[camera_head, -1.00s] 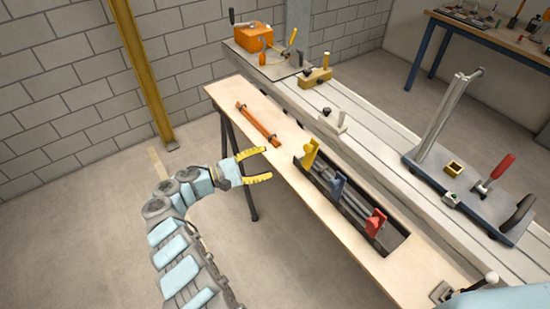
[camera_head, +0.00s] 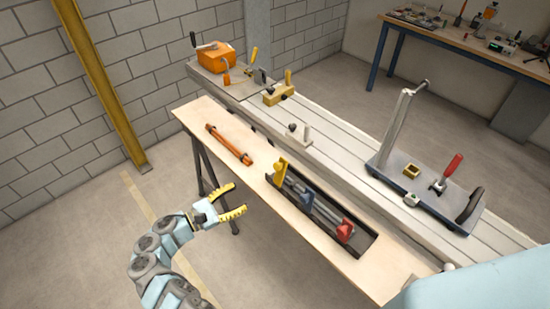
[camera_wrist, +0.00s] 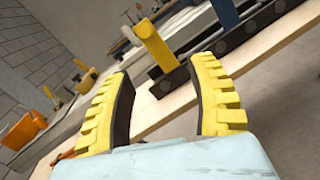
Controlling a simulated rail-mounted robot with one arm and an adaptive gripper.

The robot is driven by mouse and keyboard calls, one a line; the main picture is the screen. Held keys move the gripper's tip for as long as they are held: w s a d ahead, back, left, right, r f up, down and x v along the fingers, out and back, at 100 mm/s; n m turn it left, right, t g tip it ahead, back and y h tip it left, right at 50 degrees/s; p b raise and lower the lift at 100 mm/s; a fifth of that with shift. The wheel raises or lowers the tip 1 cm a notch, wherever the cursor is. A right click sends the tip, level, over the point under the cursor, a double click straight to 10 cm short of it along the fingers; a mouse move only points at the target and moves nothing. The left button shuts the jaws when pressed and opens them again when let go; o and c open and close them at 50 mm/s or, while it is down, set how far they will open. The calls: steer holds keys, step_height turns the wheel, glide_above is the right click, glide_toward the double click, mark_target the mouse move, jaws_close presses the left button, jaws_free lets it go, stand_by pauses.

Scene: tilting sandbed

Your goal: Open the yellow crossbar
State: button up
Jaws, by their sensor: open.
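A yellow upright piece (camera_head: 281,170) stands at the left end of a dark tray (camera_head: 374,245) in the wooden bench. It also shows in the wrist view as a slanted yellow bar (camera_wrist: 155,45) beyond my fingers. Another yellow part (camera_head: 280,95) sits on the pale rail behind. I cannot tell for sure which one is the yellow crossbar. My gripper (camera_head: 240,198) is open and empty, in front of the bench's near edge, left of the tray and apart from it. In the wrist view both yellow padded fingers of my gripper (camera_wrist: 160,72) are spread with nothing between them.
A red piece (camera_head: 345,232) is at the tray's right end. A blue piece (camera_wrist: 225,12) shows in the wrist view. An orange bar (camera_head: 230,144) lies on the bench. An orange crank box (camera_head: 211,66) and a blue-edged carriage (camera_head: 400,190) sit on the rail. Floor in front is clear.

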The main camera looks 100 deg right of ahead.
mark_target(275, 168)
steer(key=s+d+n+h+p, duration=0.1)
steer(key=s+d+n, duration=0.1)
steer(key=s, duration=0.2)
steer(key=s+d+r+n+t+p, duration=0.1)
steer(key=s+d+n, duration=0.1)
steer(key=s, duration=0.3)
steer(key=s+d+r+n+h+p, duration=0.1)
steer(key=s+d+n+p, duration=0.1)
steer(key=s+d, duration=0.2)
steer(key=shift+s+d+t+h, duration=0.2)
steer(key=shift+s+t+h, duration=0.1)
steer(key=shift+s, duration=0.05)
stand_by(0.4)
jaws_close()
